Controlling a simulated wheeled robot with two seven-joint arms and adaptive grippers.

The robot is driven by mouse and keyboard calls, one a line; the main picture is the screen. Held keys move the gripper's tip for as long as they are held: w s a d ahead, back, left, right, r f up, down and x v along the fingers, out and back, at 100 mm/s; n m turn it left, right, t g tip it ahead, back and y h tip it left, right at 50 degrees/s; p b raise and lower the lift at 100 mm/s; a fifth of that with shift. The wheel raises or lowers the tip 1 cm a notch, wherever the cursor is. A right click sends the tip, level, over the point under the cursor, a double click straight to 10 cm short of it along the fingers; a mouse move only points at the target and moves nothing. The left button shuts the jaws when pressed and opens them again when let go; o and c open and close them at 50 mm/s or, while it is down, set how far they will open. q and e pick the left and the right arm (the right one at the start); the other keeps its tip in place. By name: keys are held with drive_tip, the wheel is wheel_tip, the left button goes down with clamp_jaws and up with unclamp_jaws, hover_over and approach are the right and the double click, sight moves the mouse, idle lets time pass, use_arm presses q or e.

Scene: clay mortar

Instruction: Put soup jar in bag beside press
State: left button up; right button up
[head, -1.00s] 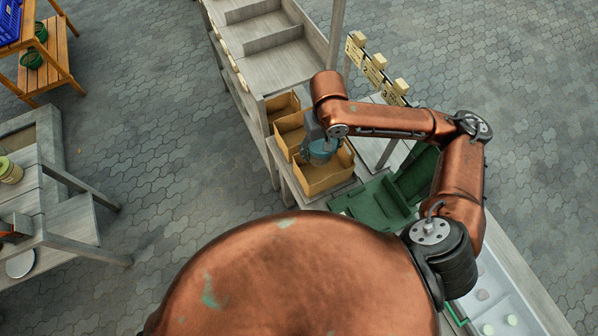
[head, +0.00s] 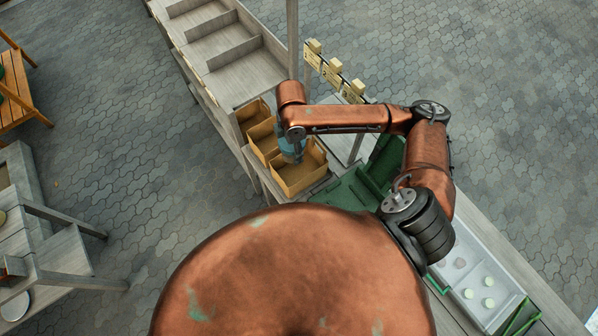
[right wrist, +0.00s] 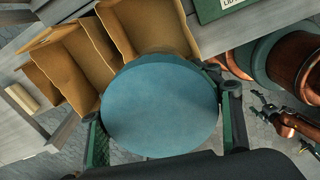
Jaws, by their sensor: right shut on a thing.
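My right gripper (head: 293,140) is shut on the soup jar (head: 291,154), a blue-teal round container. In the right wrist view the jar's broad round face (right wrist: 160,105) fills the middle, between the two fingers. In the head view the jar hangs at the nearest brown paper bag (head: 300,180), overlapping its upper left edge and the middle bag (head: 263,139). Whether its bottom is inside a bag is hidden. A third bag (head: 252,112) stands farther back in the row. A green thing (head: 352,190), possibly the press, is beside the nearest bag.
A grey wooden shelf (head: 240,75) with dividers stands behind the bags. A post (head: 292,40) and small signs with pale blocks (head: 333,66) are close to my right arm. A white tray (head: 480,290) is at lower right. Paved floor (head: 140,150) lies open at left.

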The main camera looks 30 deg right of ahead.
sight(299, 175)
drive_tip(key=n, duration=0.1)
drive_tip(key=d+n+p, duration=0.1)
drive_tip(key=n, duration=0.2)
drive_tip(key=shift+d+f, duration=0.15)
drive_tip(key=shift+f, duration=0.15)
drive_tip(key=n, duration=0.1)
drive_tip(key=d+n+p, duration=0.1)
drive_tip(key=n, duration=0.1)
drive_tip(key=shift+f, duration=0.35)
drive_tip(key=shift+d+f+n+p, duration=0.15)
drive_tip(key=shift+f+n+p, duration=0.15)
drive_tip(key=shift+n, duration=0.4)
wheel_tip(299, 175, down, 18)
drive_tip(key=shift+r, duration=0.1)
drive_tip(key=o, duration=0.9)
drive_tip(key=shift+f, duration=0.25)
drive_tip(key=shift+o, duration=1.1)
drive_tip(key=shift+r, duration=0.1)
